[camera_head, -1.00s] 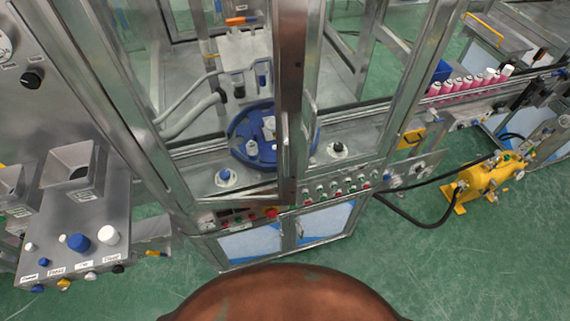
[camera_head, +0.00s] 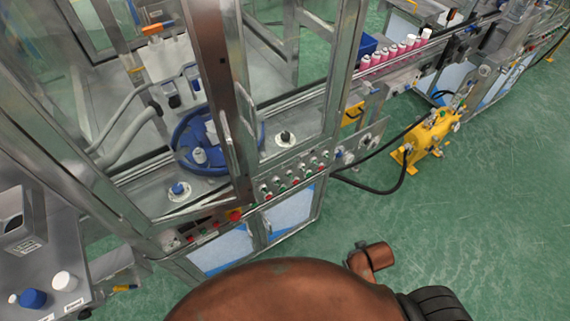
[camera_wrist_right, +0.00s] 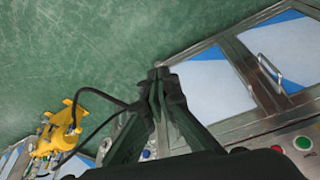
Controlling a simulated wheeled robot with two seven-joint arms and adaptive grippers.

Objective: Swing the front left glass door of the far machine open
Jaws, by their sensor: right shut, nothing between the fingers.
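The far machine is a glass-walled metal cabinet. Its front left glass door (camera_head: 135,85) has a thick metal stile (camera_head: 215,90) and an upright handle (camera_head: 227,145). The door stands at or near its closed position; I cannot tell whether a gap is open at its edge. The front right glass door (camera_head: 290,75) with its own handle (camera_head: 246,112) is beside it. My right gripper (camera_wrist_right: 160,75) shows in the right wrist view, shut and empty, apart from the lower cabinet doors (camera_wrist_right: 210,85). Neither gripper shows in the head view.
A blue round fixture (camera_head: 190,165) sits behind the glass. A button panel (camera_head: 295,175) runs below the doors. A yellow pump (camera_head: 430,138) with a black hose stands on the floor at right. A hopper bench (camera_head: 50,260) is at left. Green floor (camera_head: 490,220) is clear at right.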

